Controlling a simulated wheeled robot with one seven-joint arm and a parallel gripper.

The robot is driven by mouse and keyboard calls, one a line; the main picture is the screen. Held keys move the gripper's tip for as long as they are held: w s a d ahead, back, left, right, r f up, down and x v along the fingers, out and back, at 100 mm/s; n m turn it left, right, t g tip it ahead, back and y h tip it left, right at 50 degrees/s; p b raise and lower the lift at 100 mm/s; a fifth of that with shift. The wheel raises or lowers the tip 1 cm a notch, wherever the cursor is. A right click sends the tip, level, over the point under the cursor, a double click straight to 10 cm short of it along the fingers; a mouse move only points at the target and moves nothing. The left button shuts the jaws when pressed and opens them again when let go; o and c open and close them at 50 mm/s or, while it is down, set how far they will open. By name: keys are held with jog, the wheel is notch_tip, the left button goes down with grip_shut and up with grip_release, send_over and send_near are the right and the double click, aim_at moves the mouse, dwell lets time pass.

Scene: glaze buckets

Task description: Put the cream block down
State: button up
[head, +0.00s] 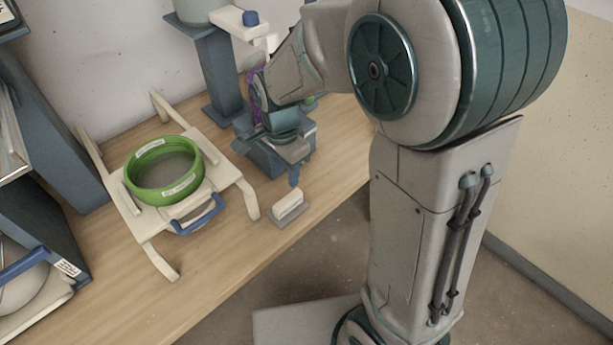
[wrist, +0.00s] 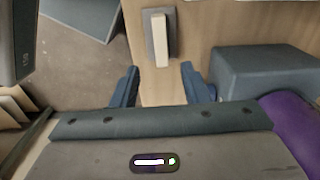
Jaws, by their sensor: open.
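The cream block (head: 288,202) lies on a small grey pad (head: 279,221) near the table's front edge. In the wrist view the block (wrist: 160,40) lies lengthwise on the grey pad (wrist: 147,27), beyond my fingertips. My gripper (head: 272,165) is above the table, behind and above the block, apart from it. In the wrist view my gripper (wrist: 159,82) is open, with its two blue fingers spread wide and only bare table between them. One finger is partly hard to make out in the head view.
A dark grey-blue box (head: 263,159) stands behind my gripper; it also shows at right in the wrist view (wrist: 268,78). A cream rack (head: 151,232) with a green ring (head: 135,184) stands to the left. A dark post (head: 217,75) rises behind.

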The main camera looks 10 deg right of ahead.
jog(key=s+d+r+n+t, duration=0.2)
jog(key=s+d+r+n, duration=0.6)
jog(key=s+d+n, duration=0.3)
jog(key=shift+s+d+r+t, duration=0.15)
jog(key=shift+s+d+t, duration=0.25)
jog(key=shift+s, duration=0.2)
dwell(0.6)
